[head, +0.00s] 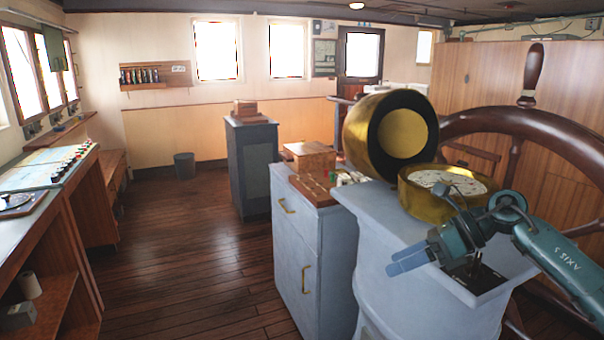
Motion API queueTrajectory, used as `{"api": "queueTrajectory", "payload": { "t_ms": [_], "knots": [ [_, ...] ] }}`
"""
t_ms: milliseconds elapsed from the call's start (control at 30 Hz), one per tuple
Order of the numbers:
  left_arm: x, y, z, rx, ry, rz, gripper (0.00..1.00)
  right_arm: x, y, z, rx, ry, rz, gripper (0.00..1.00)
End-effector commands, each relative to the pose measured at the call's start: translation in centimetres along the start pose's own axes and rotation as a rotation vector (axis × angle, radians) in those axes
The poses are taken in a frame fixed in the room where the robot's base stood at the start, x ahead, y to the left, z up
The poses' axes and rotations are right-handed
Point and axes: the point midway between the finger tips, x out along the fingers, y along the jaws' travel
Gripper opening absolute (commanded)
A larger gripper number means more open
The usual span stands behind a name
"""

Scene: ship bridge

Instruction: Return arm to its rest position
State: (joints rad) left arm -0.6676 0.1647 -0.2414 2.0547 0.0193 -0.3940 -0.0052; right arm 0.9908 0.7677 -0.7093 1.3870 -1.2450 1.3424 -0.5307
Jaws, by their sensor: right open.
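The gripper is in front of the light grey pedestal (376,215) in the picture, below the brass compass bowl (445,190). I cannot tell whether it touches the pedestal. My left gripper is not in view.
A wooden ship's wheel (500,122) stands behind my right arm. A large brass drum (391,135) rises above the pedestal. A grey cabinet (310,245) bears wooden boxes (309,156). A console (45,170) lines the left. The wooden floor (190,250) between is clear.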

Motion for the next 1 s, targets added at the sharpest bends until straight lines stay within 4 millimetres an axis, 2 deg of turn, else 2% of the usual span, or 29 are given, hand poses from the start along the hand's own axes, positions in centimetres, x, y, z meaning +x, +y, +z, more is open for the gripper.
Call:
{"api": "queueTrajectory", "payload": {
  "t_ms": [33, 100, 200, 367, 467, 567, 667, 700, 800, 900, 933, 967, 1000],
  "knots": [
    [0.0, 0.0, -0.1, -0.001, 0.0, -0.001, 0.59, 3.4, 1.6, -0.5, 0.076, -0.093, 0.091, 0.78],
    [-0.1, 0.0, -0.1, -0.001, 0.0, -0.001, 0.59, 6.7, 3.5, -0.5, 0.2, -0.232, 0.196, 0.78],
    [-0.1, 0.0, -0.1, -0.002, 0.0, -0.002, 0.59, 9.8, 5.9, -0.8, 0.424, -0.425, 0.332, 0.78],
    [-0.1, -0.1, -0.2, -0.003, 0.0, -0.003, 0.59, 12.4, 7.4, -2.4, 0.877, -0.717, 0.5, 0.78],
    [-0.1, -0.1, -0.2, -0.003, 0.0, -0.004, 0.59, 13.1, 7.1, -4.8, 1.206, -0.881, 0.568, 0.78],
    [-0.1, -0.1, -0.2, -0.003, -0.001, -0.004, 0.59, 13.8, 6.3, -8.8, 1.561, -1.029, 0.602, 0.78],
    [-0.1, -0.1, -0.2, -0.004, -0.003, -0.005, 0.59, 14.6, 5.9, -14.2, 1.933, -1.161, 0.598, 0.78],
    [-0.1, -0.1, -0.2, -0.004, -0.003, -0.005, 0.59, 14.9, 6.0, -16.7, 2.085, -1.207, 0.589, 0.78],
    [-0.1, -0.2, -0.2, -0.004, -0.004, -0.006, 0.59, 15.8, 7.1, -22.9, 2.437, -1.302, 0.537, 0.78],
    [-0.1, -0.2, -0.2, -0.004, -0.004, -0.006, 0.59, 16.6, 8.9, -28.1, 2.719, -1.361, 0.467, 0.78],
    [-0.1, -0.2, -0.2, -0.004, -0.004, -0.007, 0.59, 16.7, 9.4, -29.2, 2.784, -1.373, 0.449, 0.78],
    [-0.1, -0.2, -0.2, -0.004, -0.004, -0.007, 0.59, 16.9, 9.9, -30.3, -2.757, 1.343, -0.417, 0.78],
    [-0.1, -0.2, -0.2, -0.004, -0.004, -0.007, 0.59, 17.0, 10.5, -31.4, -2.718, 1.305, -0.383, 0.78]
  ]
}}
